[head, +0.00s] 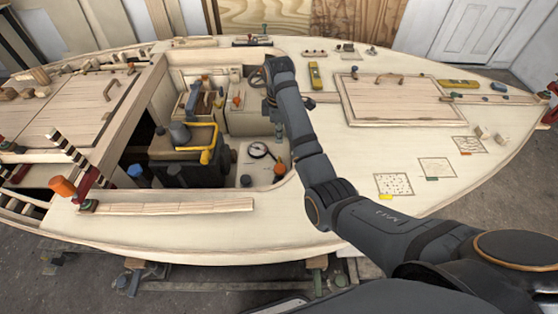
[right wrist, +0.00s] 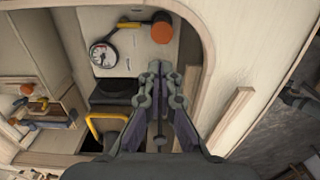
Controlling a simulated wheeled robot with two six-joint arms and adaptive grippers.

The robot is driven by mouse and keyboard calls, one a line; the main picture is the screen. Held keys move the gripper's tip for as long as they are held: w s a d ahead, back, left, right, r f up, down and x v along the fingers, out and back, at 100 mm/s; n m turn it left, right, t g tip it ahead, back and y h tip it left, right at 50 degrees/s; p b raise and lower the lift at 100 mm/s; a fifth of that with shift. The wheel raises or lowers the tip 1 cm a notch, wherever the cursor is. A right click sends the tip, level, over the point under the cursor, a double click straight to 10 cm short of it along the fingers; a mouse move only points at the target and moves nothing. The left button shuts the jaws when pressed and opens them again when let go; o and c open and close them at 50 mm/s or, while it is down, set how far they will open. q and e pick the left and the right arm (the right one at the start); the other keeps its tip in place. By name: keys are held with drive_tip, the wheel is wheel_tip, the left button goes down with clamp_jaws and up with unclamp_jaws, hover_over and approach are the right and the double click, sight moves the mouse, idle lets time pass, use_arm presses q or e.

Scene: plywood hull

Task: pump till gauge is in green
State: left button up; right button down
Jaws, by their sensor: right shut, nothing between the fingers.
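The round white-faced gauge (head: 258,149) sits in the open well of the hull, and it also shows in the right wrist view (right wrist: 103,54). Its needle and colour bands are too small to read surely. An orange-topped upright part (head: 280,168), perhaps the pump, stands just right of the gauge; its round orange top shows in the right wrist view (right wrist: 162,28). My right gripper (right wrist: 166,72) is shut and empty above the well, apart from the orange top. In the head view the wrist largely hides it. My left gripper is not in view.
A dark box with a yellow handle (head: 208,155) stands left of the gauge in the well, near the well's wooden walls. A raised hatch panel (head: 385,97) lies right of my arm. A loose wooden strip (head: 180,207) lies on the front deck.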

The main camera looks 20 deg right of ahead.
approach(279, 168)
wheel_tip(279, 168, down, 7)
drive_tip(key=shift+w+r+b, duration=0.1)
drive_tip(key=shift+w+b, duration=0.05)
drive_tip(key=shift+b, duration=0.3)
wheel_tip(279, 168, down, 4)
drive_tip(key=shift+f+b, duration=0.15)
drive_tip(key=shift+b, duration=0.6)
